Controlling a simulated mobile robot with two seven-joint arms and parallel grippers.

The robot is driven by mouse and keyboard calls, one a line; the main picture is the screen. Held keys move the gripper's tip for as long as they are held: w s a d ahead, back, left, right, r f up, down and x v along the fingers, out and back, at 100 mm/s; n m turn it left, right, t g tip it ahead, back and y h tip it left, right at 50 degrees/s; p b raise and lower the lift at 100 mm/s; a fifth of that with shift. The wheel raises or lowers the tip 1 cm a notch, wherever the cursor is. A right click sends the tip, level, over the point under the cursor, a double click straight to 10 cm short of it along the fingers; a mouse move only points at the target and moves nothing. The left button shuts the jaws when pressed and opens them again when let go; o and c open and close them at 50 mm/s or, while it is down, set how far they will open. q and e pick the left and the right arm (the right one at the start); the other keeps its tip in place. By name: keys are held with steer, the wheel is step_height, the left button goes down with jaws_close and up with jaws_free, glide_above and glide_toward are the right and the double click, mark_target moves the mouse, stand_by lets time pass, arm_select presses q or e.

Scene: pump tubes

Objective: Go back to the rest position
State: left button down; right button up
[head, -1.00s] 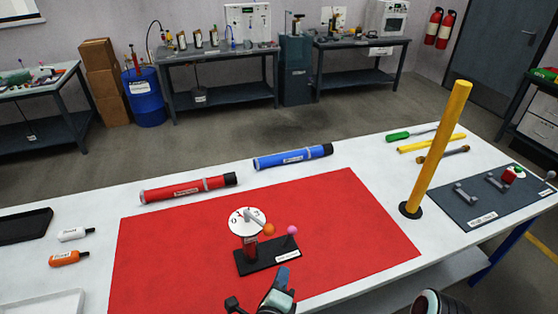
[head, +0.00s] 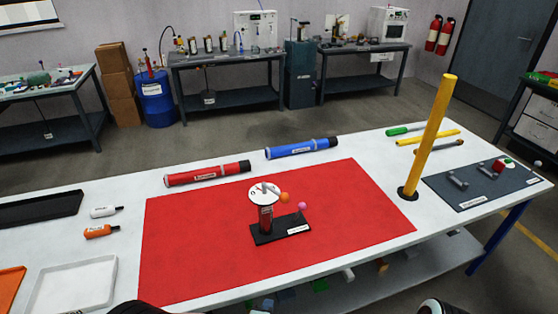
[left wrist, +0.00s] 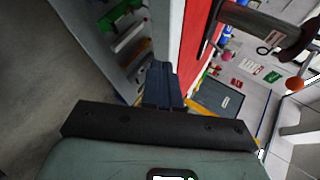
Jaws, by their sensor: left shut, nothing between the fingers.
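The small pump stand (head: 266,215) with a white round dial on top stands upright on the red mat (head: 340,220) in the head view. It has a black base with an orange ball and a pink ball beside the dial. In the left wrist view, my left gripper (left wrist: 162,82) is shut and empty, with its dark fingers together. It is off the table's front edge, apart from the stand, part of which (left wrist: 270,25) shows at the upper right. My left gripper's fingers do not show in the head view. My right gripper is not seen.
A red tube (head: 207,174) and a blue tube (head: 301,148) lie behind the mat. A yellow post (head: 428,140) stands at the right, near a grey tool mat (head: 470,199). Two small bottles and a white tray (head: 72,287) are at the left. The mat's front is clear.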

arm_select(q)
steer(key=s+a+f+n+g+p, duration=0.1)
steer(key=s+a+f+n+g, duration=0.25)
steer(key=s+f+n, duration=0.35)
steer(key=s+a+f+n+g, duration=0.3)
steer(key=a+f+n, duration=0.15)
steer(key=f, duration=0.45)
steer(key=s+f+n+g, duration=0.3)
steer(key=s+n, duration=0.3)
steer(key=s, duration=0.1)
steer(key=s+a+f+n+g+h+p, duration=0.1)
steer(key=s+f+n+g, duration=0.2)
steer(key=s+n, duration=0.3)
steer(key=shift+s+a+f, duration=0.15)
steer(key=shift+s, duration=0.8)
